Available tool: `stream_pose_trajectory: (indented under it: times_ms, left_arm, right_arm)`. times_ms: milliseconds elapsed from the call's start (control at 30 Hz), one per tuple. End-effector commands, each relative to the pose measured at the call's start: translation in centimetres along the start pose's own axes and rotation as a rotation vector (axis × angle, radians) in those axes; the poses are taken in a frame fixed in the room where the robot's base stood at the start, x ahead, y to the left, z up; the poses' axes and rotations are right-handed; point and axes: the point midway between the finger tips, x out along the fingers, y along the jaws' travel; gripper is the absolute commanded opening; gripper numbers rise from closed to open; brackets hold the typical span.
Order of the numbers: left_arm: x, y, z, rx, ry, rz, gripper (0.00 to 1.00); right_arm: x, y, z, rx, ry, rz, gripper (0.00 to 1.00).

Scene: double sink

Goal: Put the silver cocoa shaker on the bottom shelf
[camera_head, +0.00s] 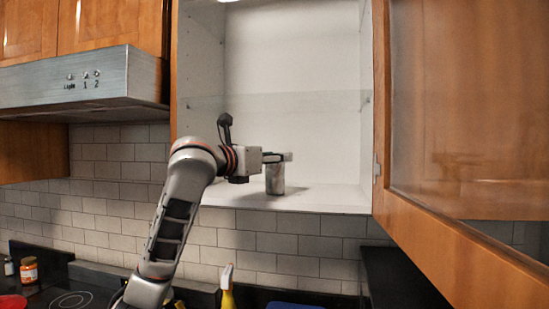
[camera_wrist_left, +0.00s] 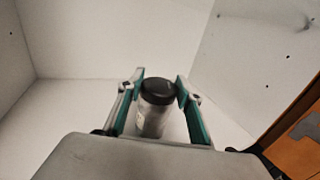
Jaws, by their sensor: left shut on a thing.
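The silver cocoa shaker (camera_head: 275,180) is upright at the bottom shelf (camera_head: 325,197) of the open white cabinet. Its base looks level with the shelf, but I cannot tell for sure whether it touches. My left gripper (camera_head: 277,157) reaches in from the left and is shut around the upper part of the shaker. In the left wrist view the shaker (camera_wrist_left: 156,108), with its dark lid, sits between the two fingers (camera_wrist_left: 158,92). My right gripper is in neither view.
A wooden cabinet door (camera_head: 450,130) with a glass pane stands open at the right. A range hood (camera_head: 85,82) is at the left. A yellow spray bottle (camera_head: 228,290) and an orange-labelled jar (camera_head: 29,270) stand below. The shelf around the shaker is clear.

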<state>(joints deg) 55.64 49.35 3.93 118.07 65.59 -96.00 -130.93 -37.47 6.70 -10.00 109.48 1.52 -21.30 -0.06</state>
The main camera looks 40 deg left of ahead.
Motion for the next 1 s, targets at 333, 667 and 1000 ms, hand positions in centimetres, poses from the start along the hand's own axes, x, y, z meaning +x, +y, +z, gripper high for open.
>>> stream_pose_trajectory:
  times_ms: [333, 667, 1000]
  left_arm:
    - [0.0, 0.0, -0.3, 0.001, 0.000, 0.001, 0.48]
    - [0.0, 0.0, -0.3, 0.000, 0.000, 0.000, 0.52]
    - [-2.9, 0.2, 0.0, 0.007, -0.002, 0.005, 0.52]
  right_arm:
    - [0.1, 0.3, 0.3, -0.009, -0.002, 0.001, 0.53]
    - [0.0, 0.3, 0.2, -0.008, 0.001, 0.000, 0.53]
    - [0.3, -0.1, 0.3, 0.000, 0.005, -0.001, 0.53]
